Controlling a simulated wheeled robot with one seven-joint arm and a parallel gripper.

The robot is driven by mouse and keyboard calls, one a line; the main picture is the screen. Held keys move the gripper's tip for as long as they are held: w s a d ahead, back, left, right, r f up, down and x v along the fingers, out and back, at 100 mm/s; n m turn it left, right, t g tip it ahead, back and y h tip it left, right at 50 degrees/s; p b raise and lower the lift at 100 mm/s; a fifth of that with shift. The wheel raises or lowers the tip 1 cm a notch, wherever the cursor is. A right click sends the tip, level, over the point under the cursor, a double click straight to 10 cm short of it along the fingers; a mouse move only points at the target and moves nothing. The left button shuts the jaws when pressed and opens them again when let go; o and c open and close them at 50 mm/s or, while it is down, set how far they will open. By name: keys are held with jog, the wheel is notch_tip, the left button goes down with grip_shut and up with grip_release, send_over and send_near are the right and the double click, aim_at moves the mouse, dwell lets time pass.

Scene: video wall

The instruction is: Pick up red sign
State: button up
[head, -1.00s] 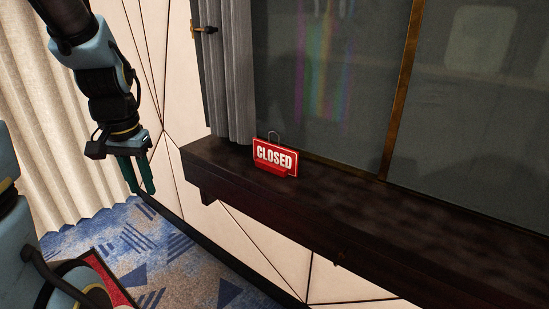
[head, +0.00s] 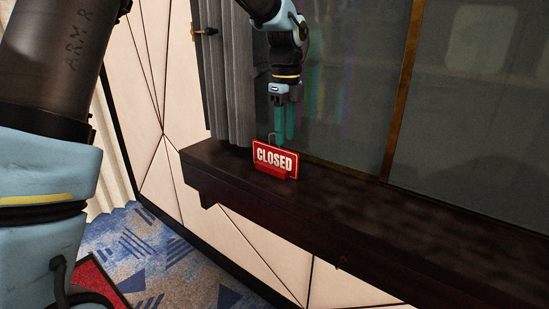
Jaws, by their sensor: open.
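The red sign (head: 275,159) with white letters reading CLOSED stands upright on the dark ledge (head: 370,220), near its left end. A thin loop shows at its top edge. My gripper (head: 285,137) points down, directly above and apparently slightly behind the sign. Its two green fingers are a little apart and nothing shows held between them. The fingertips are close to the sign's top edge. I cannot tell whether they touch the sign or its loop.
A grey curtain (head: 231,75) hangs just left of the sign. A dark glass panel (head: 340,90) rises behind the ledge, with a brass-coloured strip (head: 403,90). The ledge to the right is clear. Patterned blue carpet (head: 150,260) lies below.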

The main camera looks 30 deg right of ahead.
aim_at(285, 156)
jog(key=shift+s+f+p, duration=0.15)
jog(key=shift+f+p, duration=0.95)
jog(key=shift+f, duration=2.35)
jog(key=shift+c, duration=0.4)
grip_shut()
